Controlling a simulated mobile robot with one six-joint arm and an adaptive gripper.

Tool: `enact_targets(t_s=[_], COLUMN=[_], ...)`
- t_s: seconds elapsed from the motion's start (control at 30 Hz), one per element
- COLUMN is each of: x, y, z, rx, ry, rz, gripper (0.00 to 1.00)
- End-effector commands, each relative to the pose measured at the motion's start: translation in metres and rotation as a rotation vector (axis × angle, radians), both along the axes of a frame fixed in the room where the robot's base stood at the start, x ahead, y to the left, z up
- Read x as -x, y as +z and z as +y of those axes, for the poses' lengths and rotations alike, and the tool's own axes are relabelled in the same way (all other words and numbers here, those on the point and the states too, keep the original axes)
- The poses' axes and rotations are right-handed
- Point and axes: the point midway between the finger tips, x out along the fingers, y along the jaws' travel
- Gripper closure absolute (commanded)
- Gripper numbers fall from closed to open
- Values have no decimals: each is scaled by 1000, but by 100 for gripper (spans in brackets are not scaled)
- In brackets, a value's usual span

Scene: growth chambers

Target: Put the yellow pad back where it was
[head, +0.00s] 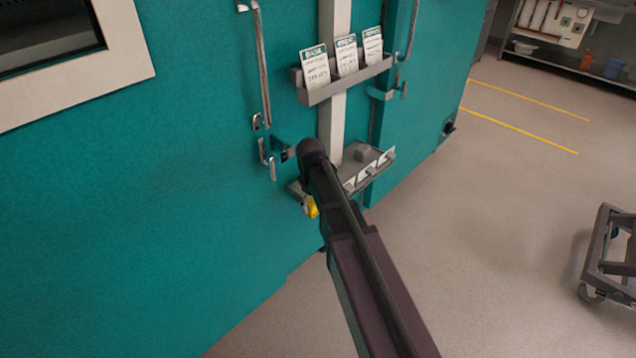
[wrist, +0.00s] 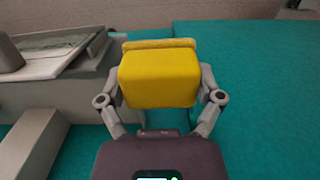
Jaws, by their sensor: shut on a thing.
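The yellow pad (wrist: 158,80) is a rounded block with a thinner strip along its top edge, held between the two fingers of my gripper (wrist: 160,85) in the wrist view. My gripper is shut on it. In the head view only a small bit of the yellow pad (head: 312,208) shows beside my arm, left of and below a small grey shelf (head: 356,182) on the pale post. My arm hides most of the gripper there. In the wrist view the shelf (wrist: 45,68) lies left of the pad, and the teal wall (wrist: 270,110) spreads to the right.
A card rack (head: 345,82) with three cards is fixed to the post above the shelf. Teal chamber doors (head: 180,170) with metal handles (head: 262,60) stand close by. A wheeled cart (head: 610,255) is at the right. The floor between is open.

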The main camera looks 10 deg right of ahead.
Motion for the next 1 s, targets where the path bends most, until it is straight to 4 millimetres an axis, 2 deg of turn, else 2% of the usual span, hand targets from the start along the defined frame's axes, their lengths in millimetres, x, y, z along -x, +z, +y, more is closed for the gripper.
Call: enact_targets(t_s=[0.03, 0.1, 0.6, 0.8, 1.0], x=[-14, -27, -116, -135, -138], y=[0, 0, 0, 0, 0], z=[-3, -8, -36, -43, -44], rx=[0, 0, 0, 0, 0], ry=[-2, -1, 1, 1, 2], rz=[0, 0, 0, 0, 0], gripper=[60, 60, 60, 60, 60])
